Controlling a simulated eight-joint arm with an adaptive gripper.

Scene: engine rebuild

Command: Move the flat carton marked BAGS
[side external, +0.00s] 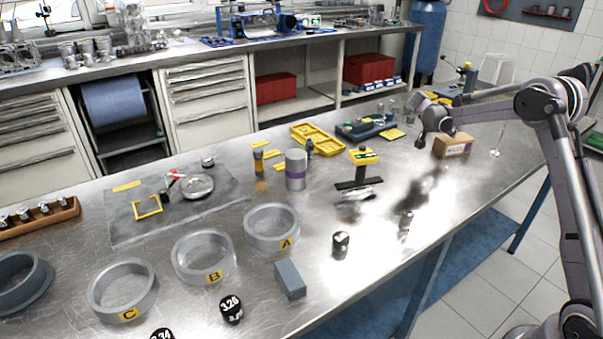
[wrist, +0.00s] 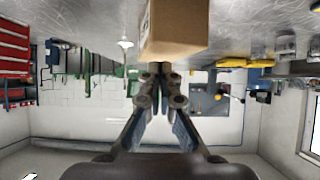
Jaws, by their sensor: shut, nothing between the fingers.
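A brown cardboard carton (side external: 453,146) stands on the steel bench toward the right in the side view. Its front carries a small dark label too small to read, so I cannot tell whether it says BAGS. In the wrist view the carton (wrist: 176,38) is at the top centre, straight beyond the fingertips. My gripper (side external: 420,142) is beside the carton, on its left in the side view. In the wrist view my gripper (wrist: 157,72) is shut and empty, its tips together at the carton's edge. I cannot tell whether they touch it.
A yellow tray (side external: 318,137) and a grey-green tool case (side external: 366,129) lie left of the carton. A black stand with a yellow top (side external: 364,157) is nearer. Engine rings, including ring A (side external: 272,228), occupy the front left. Bare bench lies in front of the carton.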

